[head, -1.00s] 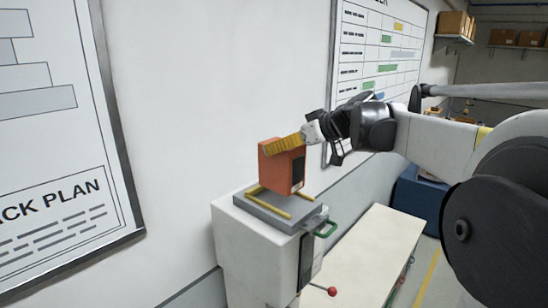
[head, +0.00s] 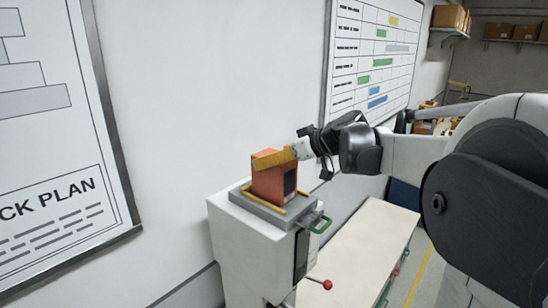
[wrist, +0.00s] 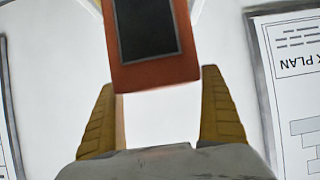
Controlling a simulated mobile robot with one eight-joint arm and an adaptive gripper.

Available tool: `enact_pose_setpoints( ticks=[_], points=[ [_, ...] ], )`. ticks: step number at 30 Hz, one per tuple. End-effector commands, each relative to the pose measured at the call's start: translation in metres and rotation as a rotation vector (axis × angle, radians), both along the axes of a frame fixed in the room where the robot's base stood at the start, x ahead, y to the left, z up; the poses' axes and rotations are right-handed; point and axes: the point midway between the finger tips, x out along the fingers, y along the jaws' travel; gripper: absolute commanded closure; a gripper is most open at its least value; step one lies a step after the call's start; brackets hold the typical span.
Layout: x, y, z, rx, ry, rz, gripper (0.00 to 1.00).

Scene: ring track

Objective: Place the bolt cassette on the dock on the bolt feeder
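The bolt cassette (head: 266,181) is an orange upright box with a dark panel on its side. It stands at the dock (head: 242,202), a grey plate with yellow side rails on top of the white bolt feeder (head: 233,238). It looks seated between the rails, though I cannot tell if it is fully down. My gripper (head: 274,158) reaches in from the right with its yellow fingers at the cassette's top.
A long pale bench (head: 360,250) stands to the right. The wall with boards (head: 375,60) is close behind the feeder.

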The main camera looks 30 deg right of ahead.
Motion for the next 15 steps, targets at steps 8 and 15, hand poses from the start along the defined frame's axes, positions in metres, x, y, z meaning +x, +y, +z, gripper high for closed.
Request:
enact_pose_setpoints(
  ticks=[8,15],
  points=[
    [-0.005,-0.002,0.004,0.0,0.0,-0.001,0.06],
    [-0.043,-0.017,0.024,0.0,0.0,-0.004,0.06]
  ],
)
